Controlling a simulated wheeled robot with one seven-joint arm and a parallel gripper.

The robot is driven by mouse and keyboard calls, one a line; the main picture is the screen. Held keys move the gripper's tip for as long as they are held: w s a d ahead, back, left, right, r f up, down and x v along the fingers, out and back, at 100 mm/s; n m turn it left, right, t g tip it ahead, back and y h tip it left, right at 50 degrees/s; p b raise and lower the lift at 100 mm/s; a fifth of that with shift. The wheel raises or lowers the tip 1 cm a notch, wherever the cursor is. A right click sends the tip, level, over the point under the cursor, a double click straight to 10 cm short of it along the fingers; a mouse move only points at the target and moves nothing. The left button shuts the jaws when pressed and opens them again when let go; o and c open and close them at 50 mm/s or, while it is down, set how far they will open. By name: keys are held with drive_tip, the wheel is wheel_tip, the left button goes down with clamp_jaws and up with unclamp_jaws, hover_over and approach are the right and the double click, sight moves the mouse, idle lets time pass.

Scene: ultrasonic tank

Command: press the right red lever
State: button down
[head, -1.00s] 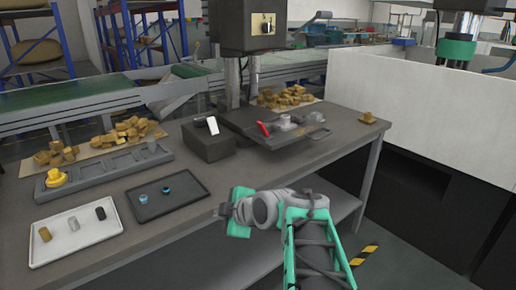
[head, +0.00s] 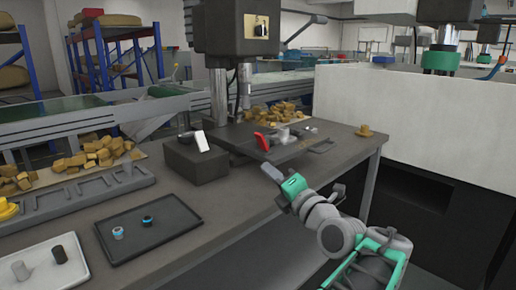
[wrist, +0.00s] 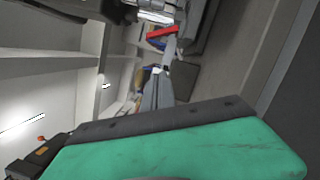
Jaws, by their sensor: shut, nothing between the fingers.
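My gripper (head: 269,171) is shut and empty. It is at the bench's front edge, in front of and slightly right of the lever in the head view, and apart from it. Its green and dark body fills the lower part of the wrist view. No second red lever is clear to me.
A dark box with a white lever (head: 202,141) stands left of the press plate (head: 236,133). A black tray (head: 175,212) and a white tray (head: 82,270) lie at the left. A white wall (head: 400,105) rises at the right. The bench in front of the box is bare.

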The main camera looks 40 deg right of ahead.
sight(262, 142)
drive_tip(key=w+d+r, duration=0.3)
drive_tip(key=w+d, duration=0.2)
drive_tip(key=w, duration=0.5)
drive_tip(key=shift+d+p, duration=0.2)
drive_tip(key=shift+p, duration=0.1)
drive_tip(key=shift+s+d, duration=0.1)
